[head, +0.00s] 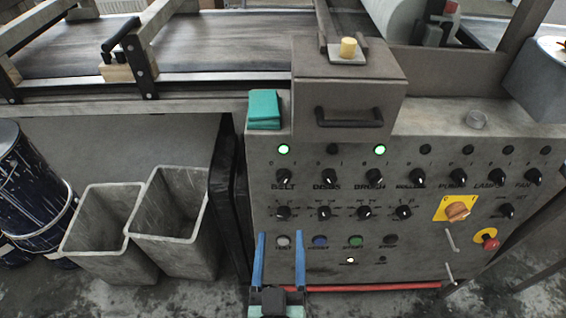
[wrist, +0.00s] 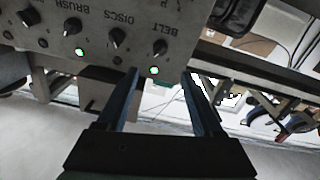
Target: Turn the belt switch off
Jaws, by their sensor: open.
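The belt switch (head: 283,177) is a black rotary knob at the left end of the top row on the grey control panel (head: 330,262). Its lamp (head: 284,149) glows green. The belt switch also shows in the wrist view (wrist: 160,46), upside down, with its lit lamp (wrist: 153,71) near the fingertips. My gripper (head: 280,235) has two blue fingers, open and empty. In the head view it lies over the lower left of the panel, below the belt switch. In the wrist view the fingers (wrist: 160,74) straddle the line of the belt switch and lamp, apart from the knob.
The discs knob (head: 327,178) and brush knob (head: 373,177) stand to the right; the brush lamp (head: 379,149) is also green. A second knob row, push buttons and a red emergency button (head: 489,240) lie lower. A teal cloth (head: 264,108) lies on the ledge above. Bins (head: 180,225) stand left.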

